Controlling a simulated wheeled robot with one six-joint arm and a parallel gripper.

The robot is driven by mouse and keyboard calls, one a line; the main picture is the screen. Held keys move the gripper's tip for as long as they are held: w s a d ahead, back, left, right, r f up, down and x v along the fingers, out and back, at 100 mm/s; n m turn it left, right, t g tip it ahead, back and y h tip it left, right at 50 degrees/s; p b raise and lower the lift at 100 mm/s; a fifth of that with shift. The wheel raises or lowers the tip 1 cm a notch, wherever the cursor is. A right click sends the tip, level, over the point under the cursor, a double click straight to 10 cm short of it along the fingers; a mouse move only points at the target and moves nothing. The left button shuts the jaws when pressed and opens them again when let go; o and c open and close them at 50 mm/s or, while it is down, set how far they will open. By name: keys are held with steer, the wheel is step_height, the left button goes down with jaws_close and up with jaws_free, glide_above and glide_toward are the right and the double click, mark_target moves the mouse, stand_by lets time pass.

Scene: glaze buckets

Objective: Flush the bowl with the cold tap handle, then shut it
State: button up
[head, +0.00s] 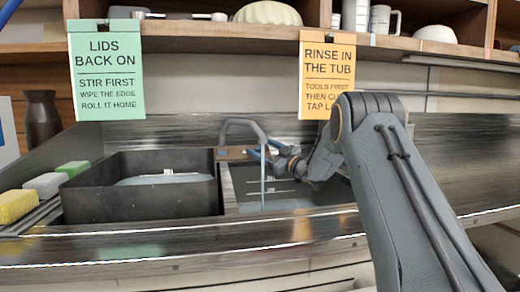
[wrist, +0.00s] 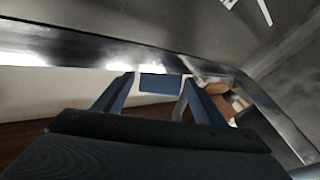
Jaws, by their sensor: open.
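The grey arched tap (head: 243,124) stands behind the sink, and a thin pale stream of water (head: 263,185) falls from it. The right-hand sink bowl (head: 240,192) has pale water at its bottom, partly hidden by my arm.
A black tub (head: 85,195) with greyish liquid stands left of the bowl. Yellow (head: 17,206), grey (head: 45,185) and green (head: 73,169) sponges lie at the far left. Green (head: 106,75) and orange (head: 327,80) signs hang above. The steel front ledge (head: 200,243) is clear.

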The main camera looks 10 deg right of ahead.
step_height(320, 180, up, 10)
steer(key=shift+p, duration=0.45)
steer(key=shift+f, duration=0.1)
